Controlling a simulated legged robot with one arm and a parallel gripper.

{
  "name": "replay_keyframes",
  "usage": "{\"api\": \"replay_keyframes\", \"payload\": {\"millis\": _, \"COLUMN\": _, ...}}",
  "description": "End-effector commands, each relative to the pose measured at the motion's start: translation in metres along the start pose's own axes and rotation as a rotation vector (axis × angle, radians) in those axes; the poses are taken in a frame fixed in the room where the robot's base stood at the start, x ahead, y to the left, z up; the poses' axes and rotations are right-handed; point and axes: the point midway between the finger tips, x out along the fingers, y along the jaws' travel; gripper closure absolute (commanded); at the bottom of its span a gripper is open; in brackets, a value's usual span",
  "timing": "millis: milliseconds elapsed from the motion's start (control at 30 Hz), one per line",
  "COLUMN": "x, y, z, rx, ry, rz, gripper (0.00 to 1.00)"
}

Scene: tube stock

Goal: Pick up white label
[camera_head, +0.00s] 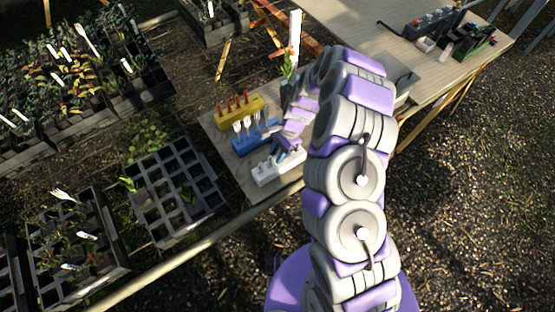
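Several small white labels (247,123) stand upright in a blue holder (250,144) on the wooden table. My gripper (281,145), purple and grey, is just right of the blue holder and above a white holder (265,177). My arm comes in from the lower right and covers part of the table behind the gripper. The fingertips are small and partly merge with the holders behind them, so I cannot tell whether they are open or touching anything.
A yellow holder (240,117) with orange-red pieces stands behind the blue one. A potted plant with a tall white marker (295,45) is behind my gripper. Small bottles (430,22) stand at the table's far right.

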Motion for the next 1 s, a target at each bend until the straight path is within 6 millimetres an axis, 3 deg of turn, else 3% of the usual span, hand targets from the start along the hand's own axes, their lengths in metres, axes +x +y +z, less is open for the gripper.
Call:
{"api": "replay_keyframes", "payload": {"millis": 100, "x": 0.017, "y": 0.002, "z": -0.002, "rx": 0.001, "ry": -0.003, "rz": 0.001, "gripper": 0.68}}
{"api": "replay_keyframes", "payload": {"millis": 367, "x": 0.018, "y": 0.004, "z": -0.003, "rx": 0.000, "ry": -0.005, "rz": -0.002, "gripper": 0.68}}
{"api": "replay_keyframes", "payload": {"millis": 700, "x": 0.021, "y": 0.001, "z": 0.000, "rx": 0.001, "ry": -0.001, "rz": 0.002, "gripper": 1.00}}
{"api": "replay_keyframes", "payload": {"millis": 1000, "x": 0.019, "y": 0.003, "z": -0.002, "rx": 0.000, "ry": -0.004, "rz": 0.000, "gripper": 1.00}}
